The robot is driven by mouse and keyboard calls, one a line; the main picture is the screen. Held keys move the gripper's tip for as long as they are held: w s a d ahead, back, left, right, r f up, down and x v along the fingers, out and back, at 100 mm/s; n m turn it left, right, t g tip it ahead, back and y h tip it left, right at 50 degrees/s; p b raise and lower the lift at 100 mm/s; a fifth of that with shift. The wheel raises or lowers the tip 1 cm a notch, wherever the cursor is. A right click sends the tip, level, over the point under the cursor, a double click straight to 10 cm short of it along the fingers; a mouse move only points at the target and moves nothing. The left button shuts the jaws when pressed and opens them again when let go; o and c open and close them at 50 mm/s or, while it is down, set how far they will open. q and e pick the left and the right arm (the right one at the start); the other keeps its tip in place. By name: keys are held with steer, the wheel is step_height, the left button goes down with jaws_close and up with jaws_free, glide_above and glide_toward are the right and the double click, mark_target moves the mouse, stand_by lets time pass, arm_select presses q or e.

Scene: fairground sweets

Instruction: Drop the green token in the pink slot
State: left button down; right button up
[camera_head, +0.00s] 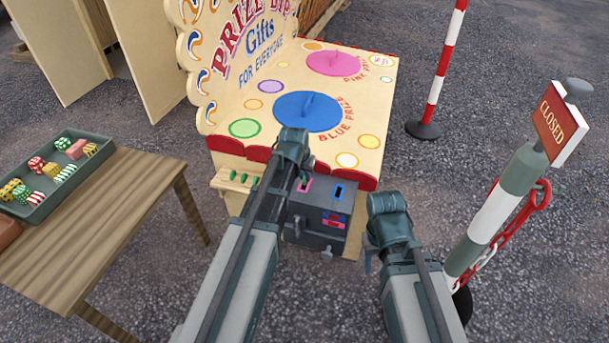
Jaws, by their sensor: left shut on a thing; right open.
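A grey coin box (317,222) is at the front of the prize booth. Its top has a pink slot (304,187) on the left and a blue slot (338,191) on the right. My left gripper (302,172) is just above the pink slot, shut on a small green token (305,179). The token is mostly hidden, and I cannot tell whether it touches the slot. Several green tokens stand in a wooden rack (228,181) left of the box, partly behind my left arm. My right gripper (370,256) is open and empty, right of the box.
A striped post with a closed sign (560,125) and chain stands right.

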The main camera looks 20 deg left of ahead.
arm_select(q)
steer(key=shift+f+b, duration=0.35)
steer(key=shift+f, duration=0.1)
steer(key=c, duration=0.9)
jaws_free()
steer(key=shift+o, duration=0.2)
steer(key=shift+r, duration=0.1)
steer(key=p+v, duration=1.2)
steer(key=v, duration=0.1)
steer(key=shift+r+p, duration=0.3)
steer(key=shift+p, duration=0.1)
steer(key=shift+s, duration=0.1)
